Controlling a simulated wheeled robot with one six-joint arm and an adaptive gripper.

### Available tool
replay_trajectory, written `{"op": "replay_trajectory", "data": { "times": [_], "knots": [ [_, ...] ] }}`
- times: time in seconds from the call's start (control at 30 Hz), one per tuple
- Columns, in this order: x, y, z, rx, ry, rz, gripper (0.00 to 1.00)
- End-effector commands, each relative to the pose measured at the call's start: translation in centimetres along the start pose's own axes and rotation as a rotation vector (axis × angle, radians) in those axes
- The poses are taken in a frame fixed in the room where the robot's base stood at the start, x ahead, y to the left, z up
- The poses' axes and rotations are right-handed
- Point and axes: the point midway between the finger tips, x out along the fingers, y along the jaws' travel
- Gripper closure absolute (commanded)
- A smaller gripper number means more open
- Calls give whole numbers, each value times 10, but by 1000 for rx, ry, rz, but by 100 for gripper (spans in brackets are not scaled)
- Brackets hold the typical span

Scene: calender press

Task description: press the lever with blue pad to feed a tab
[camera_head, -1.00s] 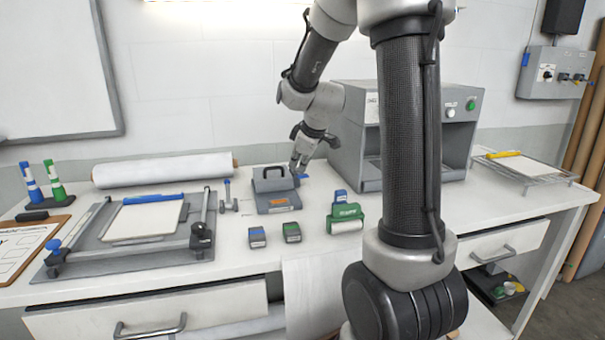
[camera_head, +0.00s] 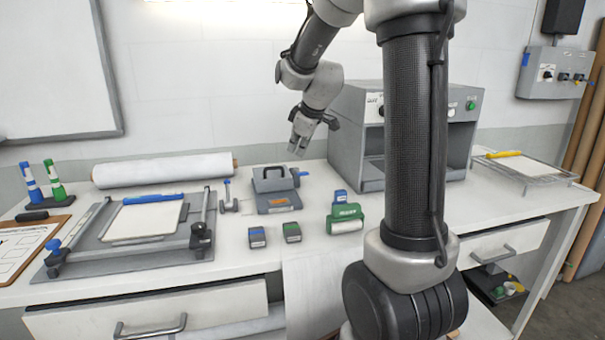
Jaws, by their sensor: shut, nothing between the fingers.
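A small grey dispenser (camera_head: 277,203) with an arched handle and an orange label sits mid-table. A lever with a blue pad (camera_head: 301,173) sticks out at its right side. My gripper (camera_head: 297,152) is shut and empty, pointing down above and apart from the blue pad. A fed tab cannot be made out at this size.
A grey press housing (camera_head: 355,140) stands close on the right of my gripper. Two small stamps (camera_head: 257,238) and a green roller (camera_head: 344,220) lie in front of the dispenser. A white roll (camera_head: 160,170) and a framed board (camera_head: 130,235) are on the left.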

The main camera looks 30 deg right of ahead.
Motion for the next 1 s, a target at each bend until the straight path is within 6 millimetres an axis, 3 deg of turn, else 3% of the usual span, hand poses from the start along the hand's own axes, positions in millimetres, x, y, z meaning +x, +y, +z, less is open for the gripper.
{"op": "replay_trajectory", "data": {
  "times": [0.27, 1.0],
  "knots": [
    [-14, 10, -10, 1, 0, 1, 100],
    [-14, 10, -10, 1, 0, 0, 100]
  ]
}}
